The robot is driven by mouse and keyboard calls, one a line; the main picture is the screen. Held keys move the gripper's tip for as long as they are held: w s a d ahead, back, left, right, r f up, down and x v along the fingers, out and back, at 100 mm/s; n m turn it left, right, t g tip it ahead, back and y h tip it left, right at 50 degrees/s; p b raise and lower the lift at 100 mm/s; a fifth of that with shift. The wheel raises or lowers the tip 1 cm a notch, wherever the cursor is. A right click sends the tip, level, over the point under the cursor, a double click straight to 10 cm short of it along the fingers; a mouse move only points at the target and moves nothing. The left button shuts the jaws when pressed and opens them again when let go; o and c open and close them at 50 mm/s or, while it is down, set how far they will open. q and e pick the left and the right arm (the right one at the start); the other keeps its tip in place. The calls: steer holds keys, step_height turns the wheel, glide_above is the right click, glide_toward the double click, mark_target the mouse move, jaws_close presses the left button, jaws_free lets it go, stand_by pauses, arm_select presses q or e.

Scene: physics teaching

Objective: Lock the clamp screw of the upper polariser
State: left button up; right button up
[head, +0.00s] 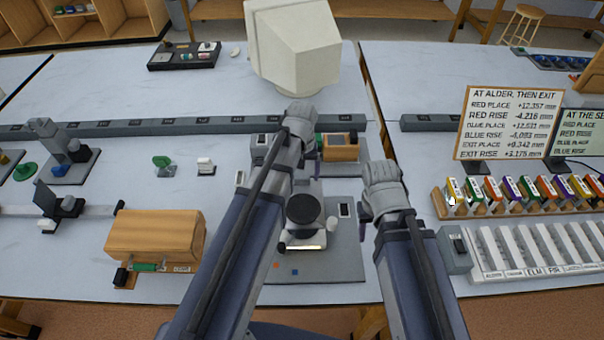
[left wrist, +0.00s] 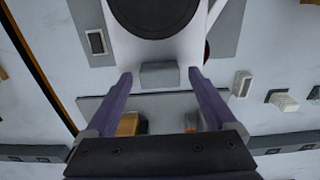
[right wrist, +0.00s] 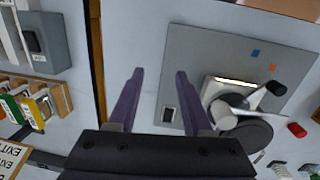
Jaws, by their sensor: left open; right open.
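The polariser stand shows in the head view as a dark round disc (head: 303,209) over a pale body on a grey base plate (head: 345,262). The disc (left wrist: 155,12) fills the top of the left wrist view, with a grey block (left wrist: 160,75) between the fingertips in the picture. My left gripper (left wrist: 160,78) is open and empty behind the disc. My right gripper (right wrist: 160,75) is open and empty, right of the stand.
A wooden box (head: 155,236) lies left of the stand. A white slotted rack (head: 545,250) and a row of coloured blocks (head: 530,190) stand at the right. A cream monitor (head: 295,45) stands behind.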

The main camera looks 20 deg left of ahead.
mark_target(302, 176)
arm_select(q)
step_height(302, 176, up, 7)
steer(key=p, duration=0.6)
steer(key=shift+r+p, duration=0.15)
steer(key=shift+p, duration=0.2)
arm_select(e)
step_height(302, 176, up, 7)
steer(key=shift+s, duration=0.1)
